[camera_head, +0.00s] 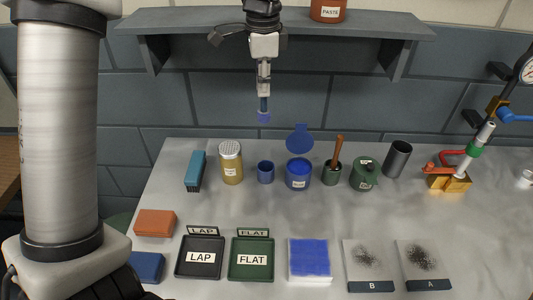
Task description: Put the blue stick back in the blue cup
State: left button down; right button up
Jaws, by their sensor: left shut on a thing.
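My left gripper (263,90) hangs at the top middle, pointing down and shut on the blue stick (264,116). Only the lower part of the stick shows below the fingers, ending in a wider blue tip. The stick hangs roughly upright, in front of the wall in the picture. The small blue cup (265,174) stands upright on the table almost straight below the tip in the picture, with a clear gap between them. Its dark opening shows and no stick stands in it. My right gripper is not in view.
A labelled blue pot (298,180) with a raised lid stands right of the cup, and a yellow shaker (230,168) left. A green cup (331,178) holds a brown-handled stick. A shelf (180,24) is behind my gripper. Bare tabletop lies in front of the cup.

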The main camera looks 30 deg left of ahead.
aim_at(266, 117)
pick_arm(q)
notch_tip(266, 117, down, 22)
jog(key=w+p, duration=0.1)
jog(key=p, duration=0.2)
jog(key=shift+w+f, duration=0.25)
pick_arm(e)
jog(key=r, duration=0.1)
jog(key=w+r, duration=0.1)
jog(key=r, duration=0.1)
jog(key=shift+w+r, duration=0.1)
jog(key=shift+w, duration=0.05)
pick_arm(q)
jog(key=c, duration=1.2)
grip_release()
jog(key=shift+s, duration=0.15)
notch_tip(266, 117, up, 12)
jog(key=shift+f+b, duration=0.1)
jog(key=shift+b, duration=1.15)
jog(key=shift+r, duration=0.25)
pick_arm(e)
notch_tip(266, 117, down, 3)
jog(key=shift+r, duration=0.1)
